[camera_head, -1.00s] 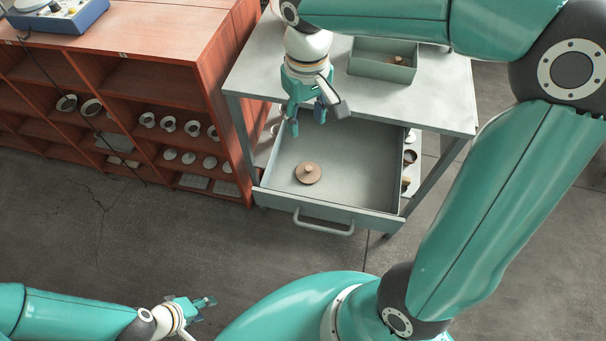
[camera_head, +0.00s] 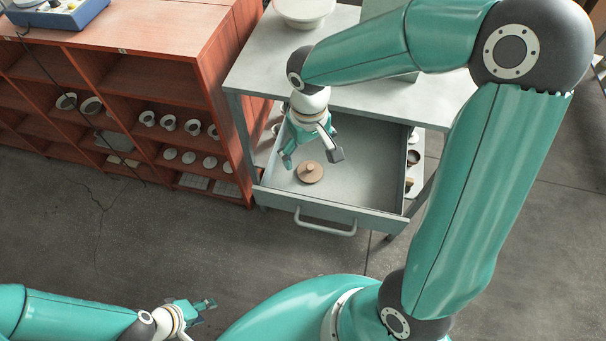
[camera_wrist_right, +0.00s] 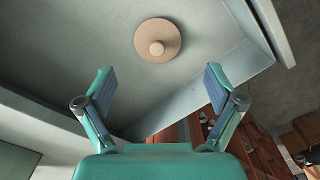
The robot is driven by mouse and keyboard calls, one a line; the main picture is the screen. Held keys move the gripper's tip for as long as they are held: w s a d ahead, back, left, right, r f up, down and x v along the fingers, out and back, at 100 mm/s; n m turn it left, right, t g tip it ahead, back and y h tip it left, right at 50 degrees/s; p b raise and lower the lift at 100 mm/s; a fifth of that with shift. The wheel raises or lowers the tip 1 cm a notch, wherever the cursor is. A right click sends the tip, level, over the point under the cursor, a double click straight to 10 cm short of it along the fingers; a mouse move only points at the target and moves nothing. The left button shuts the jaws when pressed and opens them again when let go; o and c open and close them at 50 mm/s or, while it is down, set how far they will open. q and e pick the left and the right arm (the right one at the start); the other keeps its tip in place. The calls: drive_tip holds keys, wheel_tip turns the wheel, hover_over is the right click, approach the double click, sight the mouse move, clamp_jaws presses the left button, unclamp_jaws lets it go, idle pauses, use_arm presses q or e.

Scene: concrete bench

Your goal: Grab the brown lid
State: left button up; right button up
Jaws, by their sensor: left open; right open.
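The brown lid (camera_head: 310,172), a round disc with a small knob, lies knob up in the open drawer (camera_head: 372,180) near its front left. It also shows in the right wrist view (camera_wrist_right: 158,40), beyond the fingertips. My right gripper (camera_head: 312,160) is open and empty over the drawer, just above and behind the lid in the head view. Its two fingers show wide apart in the wrist view (camera_wrist_right: 160,90), with nothing between them. My left gripper (camera_head: 205,304) is open and empty, low at the bottom left, far from the drawer.
The grey workbench (camera_head: 250,70) holds the drawer, and a white bowl (camera_head: 303,10) stands on its top. A red-brown shelf (camera_head: 150,55) with several small dishes stands close on the left. The drawer handle (camera_head: 325,230) sticks out in front. Bare floor lies before it.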

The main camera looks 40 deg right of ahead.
sight(311, 168)
drive_tip(key=f, duration=0.5)
drive_tip(key=shift+s+b, duration=0.3)
drive_tip(key=shift+c, duration=0.3)
drive_tip(key=shift+s, duration=0.1)
drive_tip(key=c, duration=1.1)
drive_tip(key=shift+s, duration=0.15)
drive_tip(key=c, duration=0.4)
drive_tip(key=shift+f, duration=0.1)
drive_tip(key=shift+c, duration=0.5)
